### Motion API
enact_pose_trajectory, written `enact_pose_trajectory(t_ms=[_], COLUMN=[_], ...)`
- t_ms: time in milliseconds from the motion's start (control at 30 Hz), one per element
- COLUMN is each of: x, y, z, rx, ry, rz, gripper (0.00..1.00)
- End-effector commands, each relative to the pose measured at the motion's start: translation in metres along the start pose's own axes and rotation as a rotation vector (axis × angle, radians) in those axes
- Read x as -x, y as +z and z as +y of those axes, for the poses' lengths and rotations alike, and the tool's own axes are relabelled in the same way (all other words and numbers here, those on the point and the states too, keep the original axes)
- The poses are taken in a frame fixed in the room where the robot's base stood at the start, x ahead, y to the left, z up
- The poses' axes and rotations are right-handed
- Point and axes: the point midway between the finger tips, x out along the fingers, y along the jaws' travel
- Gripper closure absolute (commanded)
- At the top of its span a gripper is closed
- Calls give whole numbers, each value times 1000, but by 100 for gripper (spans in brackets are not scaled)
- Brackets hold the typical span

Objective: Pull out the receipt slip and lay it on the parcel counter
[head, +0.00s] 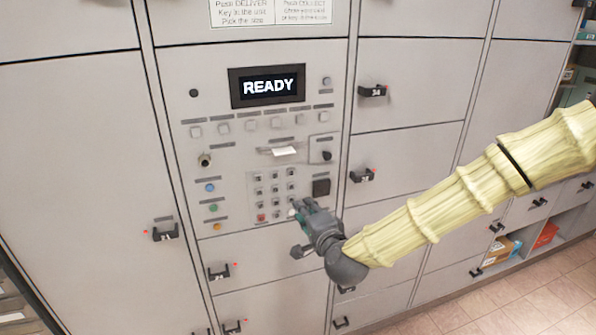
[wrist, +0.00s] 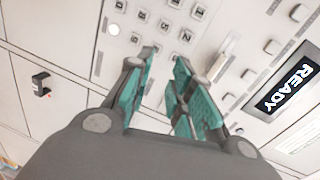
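The receipt slip (head: 284,151) is a small white tongue sticking out of a slot in the grey locker control panel (head: 180,105), between the button row and the keypad. In the wrist view the slip (wrist: 218,68) shows as a pale strip just beyond the right finger. My gripper (head: 298,210) is in front of the keypad's lower right, below and slightly right of the slip, and apart from it. In the wrist view my gripper (wrist: 163,85) has its teal-padded fingers spread with nothing between them. I cannot make out the parcel counter in either view.
The keypad (head: 272,189) and a lit READY display (head: 268,86) are on the panel. Locker doors with protruding dark handles (head: 165,232) surround it. Low shelves with boxes (head: 499,250) stand at the right. The tiled floor (head: 480,312) at lower right is clear.

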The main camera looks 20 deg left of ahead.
Motion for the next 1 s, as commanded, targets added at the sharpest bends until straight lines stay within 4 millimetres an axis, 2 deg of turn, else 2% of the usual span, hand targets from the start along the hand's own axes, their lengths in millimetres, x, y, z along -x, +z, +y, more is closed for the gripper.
enact_pose_trajectory(t_ms=[33,100,200,300,567,1000], x=[-4,-7,-10,-11,-22,-60], y=[-1,-1,-2,-2,-2,-4], z=[-27,-55,-84,-99,-107,-113], rx=[-25,-58,-92,-109,-117,-115], ry=[-42,-88,-136,-162,-171,-171], rz=[8,15,21,24,24,25], gripper=[78,78,78,78,78,78])
